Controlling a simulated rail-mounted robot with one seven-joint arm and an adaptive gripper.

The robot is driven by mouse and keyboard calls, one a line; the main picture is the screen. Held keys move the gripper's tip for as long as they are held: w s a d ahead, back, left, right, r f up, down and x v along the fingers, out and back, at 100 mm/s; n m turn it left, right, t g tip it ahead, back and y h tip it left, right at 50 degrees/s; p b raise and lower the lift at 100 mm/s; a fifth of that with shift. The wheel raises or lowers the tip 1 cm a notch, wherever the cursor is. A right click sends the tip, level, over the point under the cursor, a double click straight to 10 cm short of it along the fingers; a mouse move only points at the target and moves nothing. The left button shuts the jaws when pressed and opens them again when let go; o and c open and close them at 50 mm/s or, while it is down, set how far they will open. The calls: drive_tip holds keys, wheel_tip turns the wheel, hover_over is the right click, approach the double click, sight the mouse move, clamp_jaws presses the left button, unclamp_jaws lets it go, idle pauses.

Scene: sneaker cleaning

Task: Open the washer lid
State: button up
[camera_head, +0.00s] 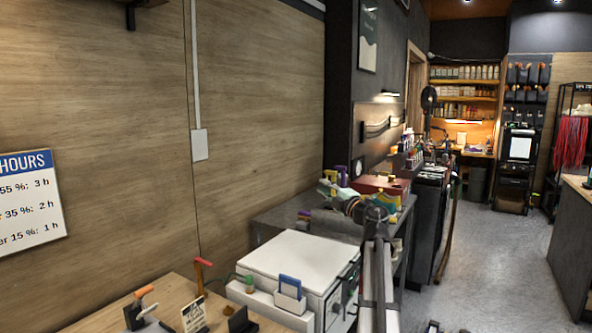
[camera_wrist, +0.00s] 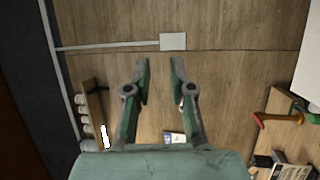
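The washer (camera_head: 283,285) is a white box-shaped machine standing at the bottom centre of the head view, beside the wooden table. Its flat white lid (camera_head: 300,252) lies level and looks closed. In the wrist view my gripper (camera_wrist: 160,62) has its two green-grey fingers spread apart with nothing between them, and the wooden wall lies behind them. A white corner (camera_wrist: 309,75) at the right edge of the wrist view may be the washer; too little shows to be sure.
A dark grey counter (camera_head: 275,216) with colourful bottles is behind. The floor (camera_head: 500,260) at right is clear.

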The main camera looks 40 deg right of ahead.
drive_tip(key=p+x, duration=0.2)
drive_tip(key=x, duration=1.4)
drive_tip(key=shift+w, duration=0.4)
drive_tip(key=shift+d, duration=0.1)
clamp_jaws()
unclamp_jaws()
drive_tip(key=v, duration=1.2)
